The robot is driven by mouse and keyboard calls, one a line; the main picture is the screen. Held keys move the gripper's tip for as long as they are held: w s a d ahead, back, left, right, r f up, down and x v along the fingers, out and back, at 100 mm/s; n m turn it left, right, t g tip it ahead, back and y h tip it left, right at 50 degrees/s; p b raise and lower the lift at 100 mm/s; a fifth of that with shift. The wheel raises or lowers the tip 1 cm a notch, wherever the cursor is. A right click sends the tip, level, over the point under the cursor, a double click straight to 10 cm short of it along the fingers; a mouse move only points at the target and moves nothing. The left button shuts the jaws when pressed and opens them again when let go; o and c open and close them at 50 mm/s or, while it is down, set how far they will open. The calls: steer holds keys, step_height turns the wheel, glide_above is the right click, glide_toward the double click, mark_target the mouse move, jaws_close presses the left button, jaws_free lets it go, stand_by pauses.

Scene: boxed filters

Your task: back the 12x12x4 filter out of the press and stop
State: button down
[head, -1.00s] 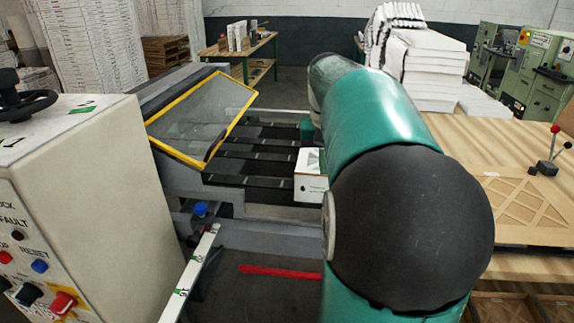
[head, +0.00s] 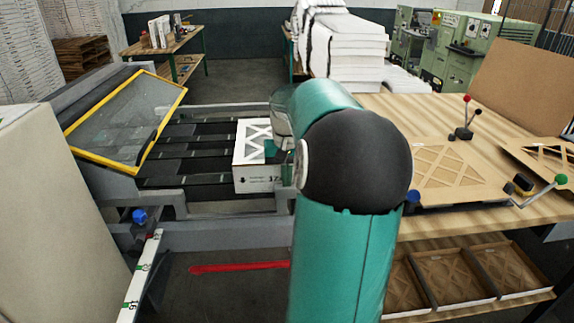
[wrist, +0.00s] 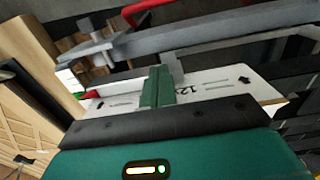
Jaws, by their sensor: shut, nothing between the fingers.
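The 12x12x4 filter is a white box (head: 256,179) with a printed "12" on its near face and lattice openings in its top. It lies flat on the dark belts of the press (head: 180,152), at their right end and clear of the yellow-framed guard (head: 128,115). My gripper (head: 271,148) is at the box's right end, partly hidden by my arm. In the wrist view its green fingers (wrist: 157,86) are closed together in front of the box's printed white face (wrist: 215,86). They hold nothing. I cannot tell whether they touch the box.
A wooden table (head: 445,180) with lattice sheets and ball-topped levers (head: 466,118) stands right of my arm. Trays of brown frames (head: 455,280) sit below it. A beige cabinet (head: 45,220) stands at the left. A red bar (head: 240,267) lies low in front of the press.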

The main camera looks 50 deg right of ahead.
steer(key=shift+w+d+r, duration=0.1)
steer(key=shift+w+d, duration=1.05)
steer(key=shift+d, duration=0.2)
steer(key=shift+d, duration=0.1)
steer(key=shift+w+d, duration=1.1)
steer(key=shift+d, duration=0.1)
